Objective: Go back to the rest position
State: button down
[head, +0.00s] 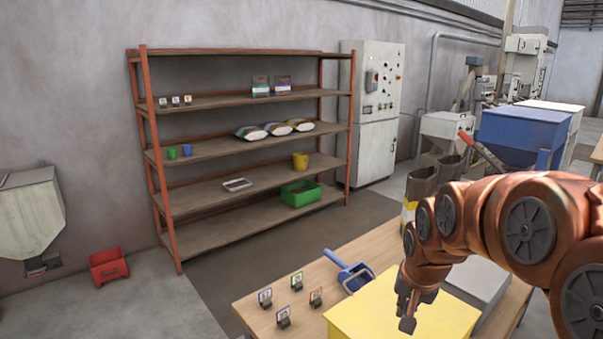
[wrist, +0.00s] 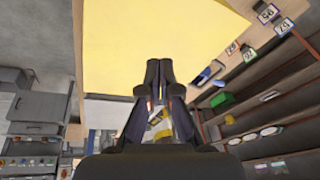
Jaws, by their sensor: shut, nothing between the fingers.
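My gripper (head: 408,312) hangs at the end of my copper-coloured arm, over the yellow box (head: 385,312) on the wooden table. Its fingers are together with nothing between them. In the wrist view my gripper (wrist: 160,68) shows dark and shut, with the yellow surface (wrist: 130,35) beyond it. I cannot tell how far above the yellow surface the fingertips are. My arm hides part of the table's right side.
Several small card stands (head: 283,316) and a blue scoop (head: 350,274) sit on the table (head: 262,325), left of the yellow box. A grey box (head: 478,280) is behind my arm.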

jog(key=s+a+f+n+g, duration=0.1)
jog(key=s+f+n+g, duration=0.1)
jog(key=s, duration=1.3)
jog(key=s+a+f+n+g, duration=0.1)
jog(key=s+n+g, duration=0.1)
jog(key=s, duration=1.3)
jog(key=shift+a+f+n+g, duration=0.4)
jog(key=shift+g, duration=0.3)
